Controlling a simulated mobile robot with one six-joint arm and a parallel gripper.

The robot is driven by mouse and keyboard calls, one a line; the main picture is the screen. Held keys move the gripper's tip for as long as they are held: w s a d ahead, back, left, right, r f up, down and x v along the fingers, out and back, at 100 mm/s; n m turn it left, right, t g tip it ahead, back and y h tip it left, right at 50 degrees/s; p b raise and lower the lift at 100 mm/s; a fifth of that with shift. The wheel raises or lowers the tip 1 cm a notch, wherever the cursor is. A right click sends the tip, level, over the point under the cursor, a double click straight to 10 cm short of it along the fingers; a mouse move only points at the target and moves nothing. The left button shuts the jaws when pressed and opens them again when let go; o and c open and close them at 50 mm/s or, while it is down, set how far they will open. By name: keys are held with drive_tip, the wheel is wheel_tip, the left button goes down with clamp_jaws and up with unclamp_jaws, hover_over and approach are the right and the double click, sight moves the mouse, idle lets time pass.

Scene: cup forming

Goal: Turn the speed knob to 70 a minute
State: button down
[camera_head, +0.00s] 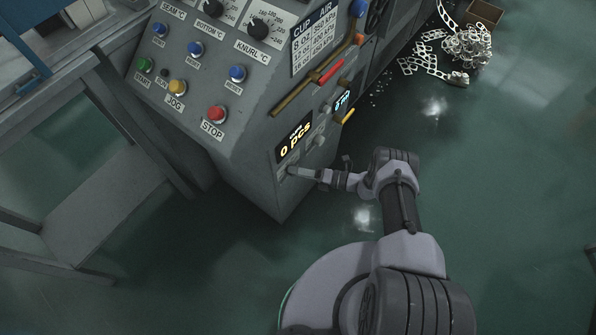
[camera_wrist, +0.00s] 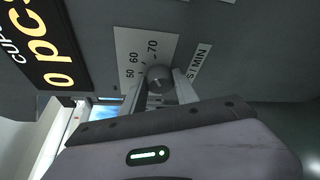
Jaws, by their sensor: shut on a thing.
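The speed knob (camera_wrist: 158,76) is a small dark round knob in the wrist view. It sits on a pale scale plate (camera_wrist: 130,45) marked 50, 60 and 70. A label ending in "/MIN" (camera_wrist: 198,64) is beside it. My gripper (camera_wrist: 160,86) has one finger on each side of the knob and is shut on it. The direction of the knob's pointer is too small to tell. In the head view my gripper (camera_head: 290,172) reaches the lower part of the machine's side panel, just under the yellow "0 pcs" display (camera_head: 295,142), and hides the knob.
The control panel has a red STOP button (camera_head: 217,113), a yellow JOG button (camera_head: 177,87) and temperature knobs. A red-handled lever (camera_head: 332,71) is above the display. Floor at the right is clear.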

drive_tip(key=shift+f+m+y, duration=0.1)
drive_tip(key=shift+m+y, duration=0.3)
drive_tip(key=shift+m, duration=0.4)
drive_tip(key=c, duration=0.9)
unclamp_jaws()
drive_tip(key=v, duration=1.7)
drive_tip(key=shift+d, duration=0.2)
